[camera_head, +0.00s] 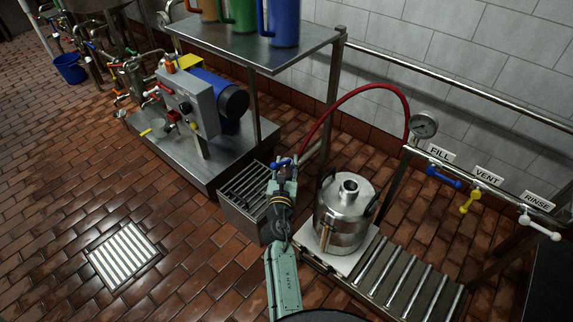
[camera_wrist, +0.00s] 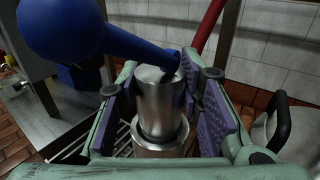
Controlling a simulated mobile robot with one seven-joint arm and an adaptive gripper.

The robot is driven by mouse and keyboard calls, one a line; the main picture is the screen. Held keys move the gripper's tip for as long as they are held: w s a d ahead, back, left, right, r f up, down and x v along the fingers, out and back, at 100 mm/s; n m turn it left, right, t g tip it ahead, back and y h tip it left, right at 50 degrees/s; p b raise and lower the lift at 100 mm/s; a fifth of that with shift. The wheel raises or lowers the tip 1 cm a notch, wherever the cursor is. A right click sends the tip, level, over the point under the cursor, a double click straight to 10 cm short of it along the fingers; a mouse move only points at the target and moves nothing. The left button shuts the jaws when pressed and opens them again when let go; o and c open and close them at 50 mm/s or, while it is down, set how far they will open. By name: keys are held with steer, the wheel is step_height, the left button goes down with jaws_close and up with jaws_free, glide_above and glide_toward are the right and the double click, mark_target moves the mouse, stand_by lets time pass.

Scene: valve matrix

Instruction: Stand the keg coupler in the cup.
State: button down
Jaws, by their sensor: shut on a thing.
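The keg coupler is a steel cylinder (camera_wrist: 160,92) with a blue lever handle (camera_wrist: 105,38) and a red hose behind it. My gripper (camera_wrist: 165,100) has its purple pads on both sides of the coupler body and is shut on it. The coupler looks upright. A wider steel ring (camera_wrist: 160,132) shows directly below the body; I cannot tell whether it is the cup's rim or the coupler's own base. In the head view my gripper (camera_head: 283,180) is over the grated metal box (camera_head: 232,222), and the coupler's blue handle (camera_head: 283,163) shows at its tip. My arm hides the cup there.
A steel keg (camera_head: 345,210) stands on a white plate by a roller conveyor (camera_head: 400,280), close right of my arm. The red hose (camera_head: 340,103) arches to a gauge (camera_head: 424,125). A steel bench with a pump (camera_head: 215,95) stands behind left.

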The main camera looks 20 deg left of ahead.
steer(key=shift+f, duration=0.1)
steer(key=c, duration=1.3)
jaws_free()
steer(key=shift+o, duration=1.2)
steer(key=shift+f, duration=0.1)
steer(key=v, duration=0.7)
steer(key=shift+s+d, duration=0.1)
steer(key=shift+s, duration=0.2)
